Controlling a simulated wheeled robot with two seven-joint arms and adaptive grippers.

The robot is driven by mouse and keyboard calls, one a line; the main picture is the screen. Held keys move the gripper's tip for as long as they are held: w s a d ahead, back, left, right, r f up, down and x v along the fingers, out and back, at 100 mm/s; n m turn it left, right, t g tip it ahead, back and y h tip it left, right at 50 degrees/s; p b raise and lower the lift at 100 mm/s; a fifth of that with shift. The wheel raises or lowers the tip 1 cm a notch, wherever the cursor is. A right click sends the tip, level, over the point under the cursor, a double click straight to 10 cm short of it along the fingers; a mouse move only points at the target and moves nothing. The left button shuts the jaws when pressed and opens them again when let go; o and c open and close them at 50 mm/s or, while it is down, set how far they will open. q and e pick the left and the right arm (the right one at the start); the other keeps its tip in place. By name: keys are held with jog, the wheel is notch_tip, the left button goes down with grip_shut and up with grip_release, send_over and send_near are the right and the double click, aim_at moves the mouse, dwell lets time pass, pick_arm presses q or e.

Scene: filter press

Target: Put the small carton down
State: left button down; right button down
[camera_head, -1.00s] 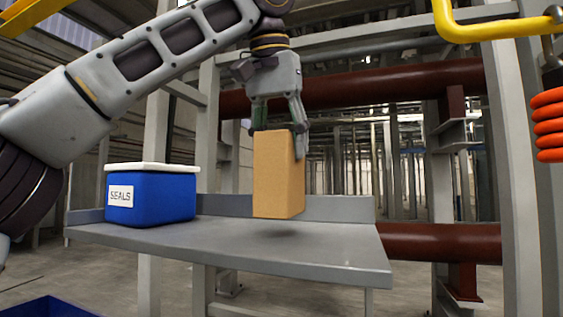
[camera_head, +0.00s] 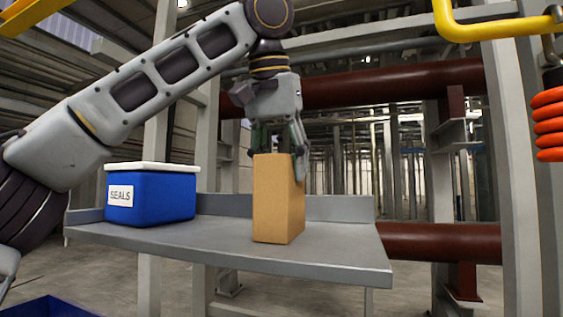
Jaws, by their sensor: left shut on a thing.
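The small carton (camera_head: 278,205) is a plain tan upright box over the middle of the grey shelf (camera_head: 325,255). Its lower end is at the shelf surface and it appears to rest there. My left gripper (camera_head: 279,150) points down from above and is shut on the carton's upper end, one finger showing at the carton's right side. My right gripper is not in view.
A blue box labelled SEALS (camera_head: 150,196) with a white lid stands on the shelf to the left. Shelf surface right of the carton is clear. A low lip runs along the back. Red-brown pipes (camera_head: 430,241) pass behind. An orange coil (camera_head: 549,127) hangs at right.

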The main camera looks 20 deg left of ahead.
pick_arm(q)
jog(key=c, duration=0.7)
grip_release()
jog(key=shift+r, duration=0.25)
jog(key=shift+v, duration=3.65)
jog(key=shift+f, duration=0.1)
jog(key=shift+s, duration=0.1)
